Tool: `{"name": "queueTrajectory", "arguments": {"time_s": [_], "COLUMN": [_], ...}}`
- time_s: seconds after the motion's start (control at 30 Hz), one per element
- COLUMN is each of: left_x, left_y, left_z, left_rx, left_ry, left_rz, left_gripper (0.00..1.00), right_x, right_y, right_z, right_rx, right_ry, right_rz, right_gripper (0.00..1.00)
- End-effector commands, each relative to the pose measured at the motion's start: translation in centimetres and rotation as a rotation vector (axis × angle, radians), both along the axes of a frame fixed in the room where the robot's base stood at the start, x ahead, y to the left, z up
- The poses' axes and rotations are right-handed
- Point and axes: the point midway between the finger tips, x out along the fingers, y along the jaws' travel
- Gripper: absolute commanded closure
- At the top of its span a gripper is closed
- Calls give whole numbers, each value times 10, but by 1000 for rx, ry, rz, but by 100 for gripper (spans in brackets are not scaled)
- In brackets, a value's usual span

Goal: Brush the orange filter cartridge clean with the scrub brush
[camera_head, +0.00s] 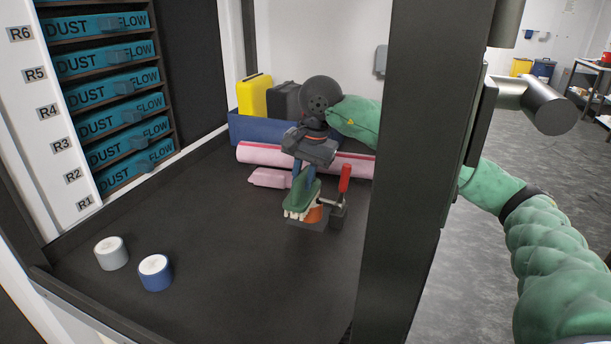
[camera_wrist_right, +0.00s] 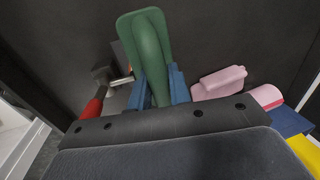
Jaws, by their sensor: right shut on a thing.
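My right gripper (camera_head: 303,175) points down with its blue fingers shut on the green scrub brush (camera_head: 298,198). In the right wrist view the fingers (camera_wrist_right: 158,84) sit on both sides of the handle of the brush (camera_wrist_right: 150,45). The brush's pale bristles face down, against or just beside the orange filter cartridge (camera_head: 314,214); I cannot tell whether they touch. The brush hides part of the cartridge, which sits in a dark fixture (camera_head: 307,225) with a red-handled clamp (camera_head: 344,178). The clamp's red handle also shows in the wrist view (camera_wrist_right: 93,106). My left gripper is out of view.
Pink rolls (camera_head: 268,154) lie behind the fixture, before a blue bin (camera_head: 250,128) holding a yellow case (camera_head: 255,95) and a dark one. The middle bench is clear.

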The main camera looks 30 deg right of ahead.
Motion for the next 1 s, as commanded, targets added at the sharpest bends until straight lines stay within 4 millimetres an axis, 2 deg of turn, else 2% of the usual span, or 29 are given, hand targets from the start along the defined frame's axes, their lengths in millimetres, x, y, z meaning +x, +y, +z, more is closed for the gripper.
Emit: {"name": "queueTrajectory", "arguments": {"time_s": [0.27,0.73,1.0], "left_x": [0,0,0], "left_y": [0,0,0], "left_z": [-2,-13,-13], "left_rx": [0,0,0], "left_ry": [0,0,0], "left_rz": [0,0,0], "left_gripper": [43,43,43], "right_x": [-5,9,11], "right_y": [6,-11,-13], "right_z": [1,-3,-2], "right_rx": [0,0,-1], "right_ry": [-2,-1,-1], "right_rz": [1,-1,0], "right_gripper": [99,99,99]}}
